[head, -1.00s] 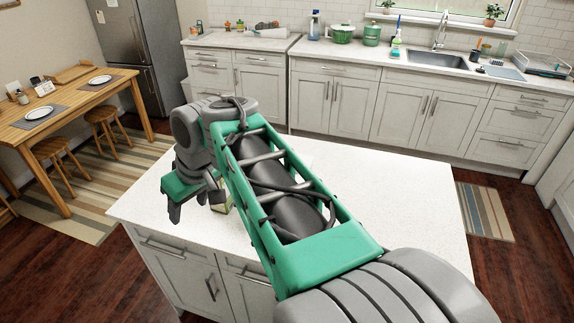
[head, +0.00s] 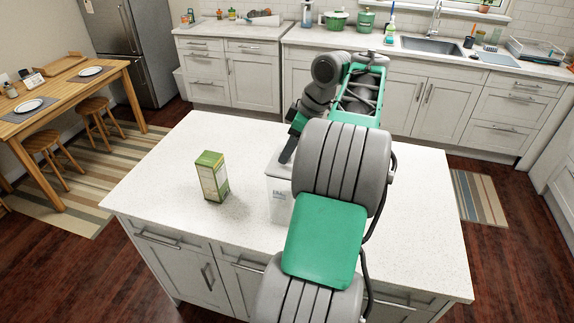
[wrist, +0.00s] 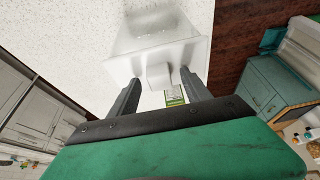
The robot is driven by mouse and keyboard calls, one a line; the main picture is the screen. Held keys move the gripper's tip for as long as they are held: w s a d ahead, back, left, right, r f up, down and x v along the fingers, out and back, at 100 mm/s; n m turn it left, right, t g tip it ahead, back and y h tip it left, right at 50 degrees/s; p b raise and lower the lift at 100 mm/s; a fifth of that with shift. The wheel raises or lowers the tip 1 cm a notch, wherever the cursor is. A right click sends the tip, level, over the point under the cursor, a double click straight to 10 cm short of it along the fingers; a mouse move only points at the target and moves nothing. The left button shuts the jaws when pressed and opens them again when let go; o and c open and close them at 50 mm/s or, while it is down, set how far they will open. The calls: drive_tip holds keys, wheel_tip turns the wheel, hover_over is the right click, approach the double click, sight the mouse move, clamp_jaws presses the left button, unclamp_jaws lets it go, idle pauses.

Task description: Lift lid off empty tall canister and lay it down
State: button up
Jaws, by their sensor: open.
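The tall canister (head: 279,204) is pale, boxy and upright on the island, with faint dark print low on its front. Its right side is hidden by my arm. My gripper (head: 288,155) is at the canister's top, pointing down, partly covered by my arm. In the wrist view, the open gripper (wrist: 160,76) has one finger on each side of the lid's pale, blocky knob (wrist: 158,76). Gaps seem to show beside the knob; I cannot tell if either finger touches it. The lid (wrist: 195,52) appears seated on the canister. Its contents are hard to make out.
A green and white carton (head: 213,177) stands left of the canister on the white island top (head: 150,185). The island is clear around the carton and at the right (head: 420,200). The sink counter (head: 420,57) runs behind, across a floor gap.

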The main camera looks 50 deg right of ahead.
drive_tip(key=shift+f, duration=0.1)
drive_tip(key=shift+c, duration=0.3)
clamp_jaws()
